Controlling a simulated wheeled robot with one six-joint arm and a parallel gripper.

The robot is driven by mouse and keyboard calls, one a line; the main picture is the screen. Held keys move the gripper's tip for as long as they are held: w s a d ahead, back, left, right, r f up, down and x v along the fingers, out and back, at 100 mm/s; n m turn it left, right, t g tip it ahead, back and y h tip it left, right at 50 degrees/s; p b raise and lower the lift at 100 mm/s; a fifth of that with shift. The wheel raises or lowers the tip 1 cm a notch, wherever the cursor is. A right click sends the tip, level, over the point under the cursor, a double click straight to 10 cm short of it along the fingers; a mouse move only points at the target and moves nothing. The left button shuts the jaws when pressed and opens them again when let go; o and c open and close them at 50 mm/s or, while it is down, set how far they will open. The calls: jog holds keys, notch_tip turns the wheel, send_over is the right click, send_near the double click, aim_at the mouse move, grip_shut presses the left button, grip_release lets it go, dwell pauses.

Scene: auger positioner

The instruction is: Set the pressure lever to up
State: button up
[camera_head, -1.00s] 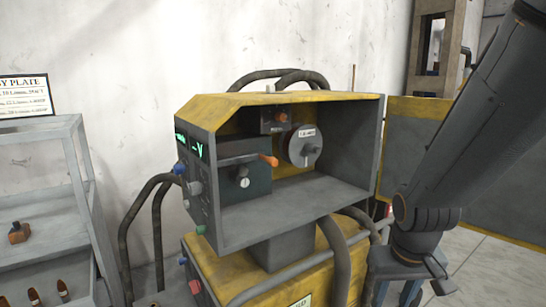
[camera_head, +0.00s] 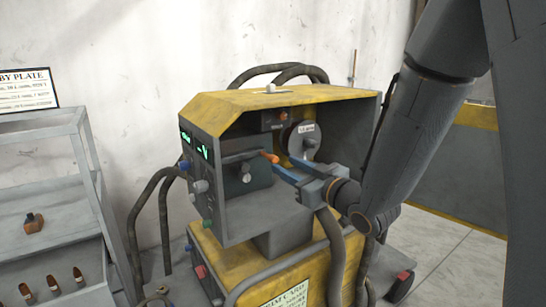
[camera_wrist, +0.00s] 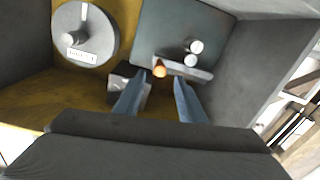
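The pressure lever, with an orange tip (camera_head: 269,156), is on the front of the dark grey drive block (camera_head: 232,182) inside the open yellow and grey cabinet. In the wrist view the orange tip (camera_wrist: 160,70) faces the camera, and a grey bar runs beside it. My gripper (camera_head: 285,165) reaches into the cabinet from the right. Its two blue fingers are apart, with nothing held between them. In the wrist view the fingertips of my gripper (camera_wrist: 162,80) lie close to either side of the orange tip. Contact cannot be told.
A grey wire spool (camera_head: 304,140) sits behind the fingers, and also shows in the wrist view (camera_wrist: 85,34). The cabinet's grey side wall (camera_wrist: 245,65) bounds the space. A grey shelf (camera_head: 45,205) with small brown items stands at the left.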

aim_at(276, 160)
jog(key=p+x, duration=0.1)
jog(key=x, duration=0.6)
jog(key=shift+w+a, duration=0.1)
jog(key=shift+w, duration=0.05)
grip_shut()
